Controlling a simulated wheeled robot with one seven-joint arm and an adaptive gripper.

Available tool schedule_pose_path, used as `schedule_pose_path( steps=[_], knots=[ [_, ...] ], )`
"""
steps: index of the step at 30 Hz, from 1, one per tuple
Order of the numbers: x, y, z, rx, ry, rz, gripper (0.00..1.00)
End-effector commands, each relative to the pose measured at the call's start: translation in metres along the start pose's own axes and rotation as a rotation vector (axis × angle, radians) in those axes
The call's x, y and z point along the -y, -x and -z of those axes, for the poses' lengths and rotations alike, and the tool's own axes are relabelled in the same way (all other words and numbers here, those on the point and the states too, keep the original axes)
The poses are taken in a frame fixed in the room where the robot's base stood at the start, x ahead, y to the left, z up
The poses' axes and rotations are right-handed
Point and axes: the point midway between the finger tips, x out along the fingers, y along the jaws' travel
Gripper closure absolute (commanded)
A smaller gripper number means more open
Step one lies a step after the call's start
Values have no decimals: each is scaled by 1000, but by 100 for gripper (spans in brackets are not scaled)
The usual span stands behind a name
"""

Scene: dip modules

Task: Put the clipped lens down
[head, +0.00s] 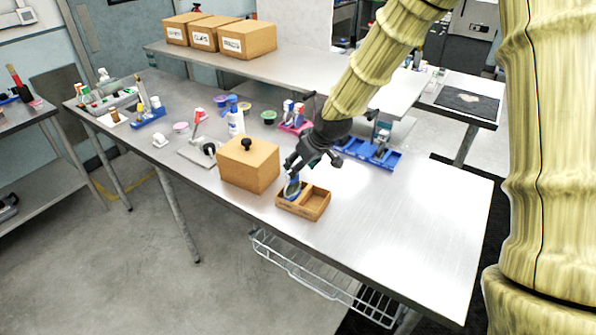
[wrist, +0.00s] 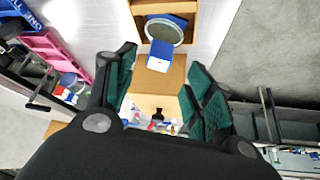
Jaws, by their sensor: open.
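The clipped lens (head: 292,189) is a round, grey glass disc with a blue clip. It stands tilted in the left compartment of a small two-part wooden tray (head: 317,212). In the wrist view the lens (wrist: 164,31) lies beyond my fingertips, and its blue clip (wrist: 160,53) points back toward the gap between them. My gripper (head: 296,166) is just above the tray, pointing down at the clip. In the wrist view my gripper's green-padded fingers (wrist: 162,62) are apart on either side, with a gap to the clip. The lens's lower edge is hidden in the tray.
A wooden box with a black knob (head: 248,164) stands close to the tray's left. A pink holder (head: 297,127) and a blue rack (head: 382,157) are behind my gripper. The table (head: 420,220) is clear on the right. Its front edge is near the tray.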

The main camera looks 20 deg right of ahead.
Motion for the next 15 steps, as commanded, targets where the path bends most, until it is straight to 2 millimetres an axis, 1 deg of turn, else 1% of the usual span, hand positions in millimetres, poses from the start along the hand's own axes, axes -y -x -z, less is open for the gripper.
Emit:
schedule_pose_path(
  steps=[9,15],
  knots=[
    [0,31,0,-2,-1,0,47],
    [0,42,-1,0,0,0,47]
  ],
)
